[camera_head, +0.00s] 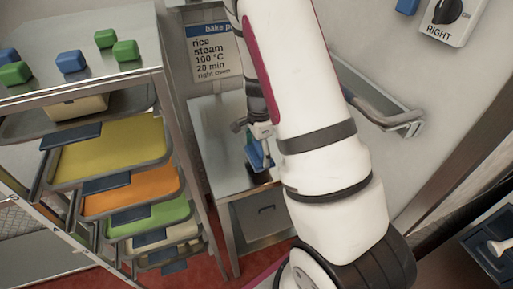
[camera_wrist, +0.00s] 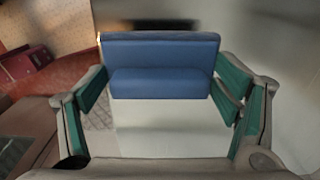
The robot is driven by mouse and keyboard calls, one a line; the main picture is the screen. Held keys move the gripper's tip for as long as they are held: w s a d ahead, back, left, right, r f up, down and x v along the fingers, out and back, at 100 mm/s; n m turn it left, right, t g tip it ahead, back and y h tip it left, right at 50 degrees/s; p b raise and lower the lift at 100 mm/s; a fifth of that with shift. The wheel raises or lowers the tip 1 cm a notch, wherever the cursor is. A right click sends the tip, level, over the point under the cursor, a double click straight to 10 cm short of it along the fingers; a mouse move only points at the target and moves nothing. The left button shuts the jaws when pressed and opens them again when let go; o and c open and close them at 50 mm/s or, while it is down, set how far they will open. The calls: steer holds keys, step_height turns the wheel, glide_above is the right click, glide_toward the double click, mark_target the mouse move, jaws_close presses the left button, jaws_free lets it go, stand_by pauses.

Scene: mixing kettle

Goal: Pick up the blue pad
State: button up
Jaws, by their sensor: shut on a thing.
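The blue pad (camera_wrist: 160,62) is a block with a wide back plate and a raised bar along its front. It sits between the teal-lined fingers of my gripper (camera_wrist: 163,98) in the wrist view, with one finger at each end. My gripper is shut on it. In the head view, my gripper (camera_head: 263,147) holds the blue pad (camera_head: 254,158) over a steel counter (camera_head: 228,184). My arm hides part of the area to its right. I cannot tell whether the pad is clear of the counter.
A tray rack (camera_head: 172,120) stands at left, with yellow (camera_head: 105,155), orange (camera_head: 132,191) and green (camera_head: 149,217) trays. Blue (camera_head: 71,62) and green (camera_head: 125,50) blocks sit on top. A metal handle (camera_head: 385,118) is at right, below a knob marked RIGHT (camera_head: 449,12).

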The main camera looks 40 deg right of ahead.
steer(key=s+a+r, duration=0.1)
steer(key=s+a, duration=0.4)
steer(key=s, duration=0.6)
steer(key=shift+s+a+r+b, duration=0.15)
steer(key=shift+s+a+b, duration=0.2)
steer(key=shift+a, duration=0.05)
